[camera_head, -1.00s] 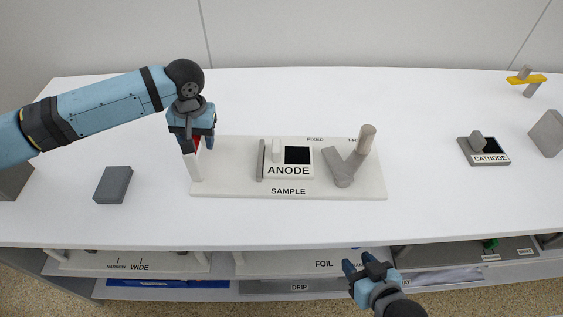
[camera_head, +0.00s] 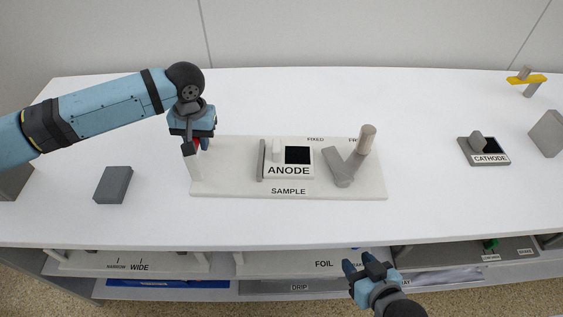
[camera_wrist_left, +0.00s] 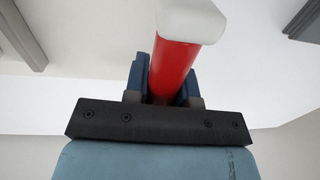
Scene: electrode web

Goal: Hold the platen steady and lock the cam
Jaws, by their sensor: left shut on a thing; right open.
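A pale fixture board (camera_head: 230,170) marked SAMPLE, FIXED and FREE lies on the white table. On it sits a white block (camera_head: 268,171) marked ANODE with a black square, beside a thin grey upright plate (camera_head: 261,160). A grey V-shaped lever with a tan round handle (camera_head: 367,138), perhaps the cam, stands on the board's right part. My left gripper (camera_head: 194,146) is at the board's left end, shut on a red post, seen as a red bar with a white end in the left wrist view (camera_wrist_left: 172,70). My right gripper (camera_head: 365,266) is open and empty below the table's front edge.
A dark grey block (camera_head: 113,185) lies left of the board. A CATHODE piece (camera_head: 484,150), a grey block (camera_head: 548,133) and a yellow-armed lever (camera_head: 527,80) are at the right. A shelf (camera_head: 290,262) with labelled items runs under the table front.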

